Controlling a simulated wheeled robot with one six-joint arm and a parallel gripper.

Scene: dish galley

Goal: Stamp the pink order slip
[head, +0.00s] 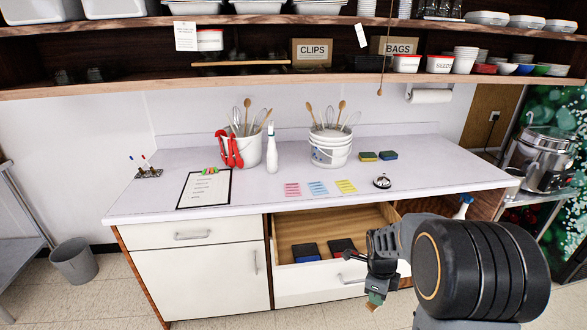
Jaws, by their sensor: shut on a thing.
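The pink order slip (292,190) lies flat on the white counter, left of a blue slip (317,188) and a yellow slip (345,186). The open drawer (375,217) holds a blue-topped dark pad (305,252) and a dark reddish pad (342,246).
A call bell (382,181) stands right of the slips. A white bottle (271,148), utensil buckets (330,150), sponges (378,156) and a clipboard (205,188) are on the counter. A cord (385,50) hangs from the shelf. The counter's front right is clear.

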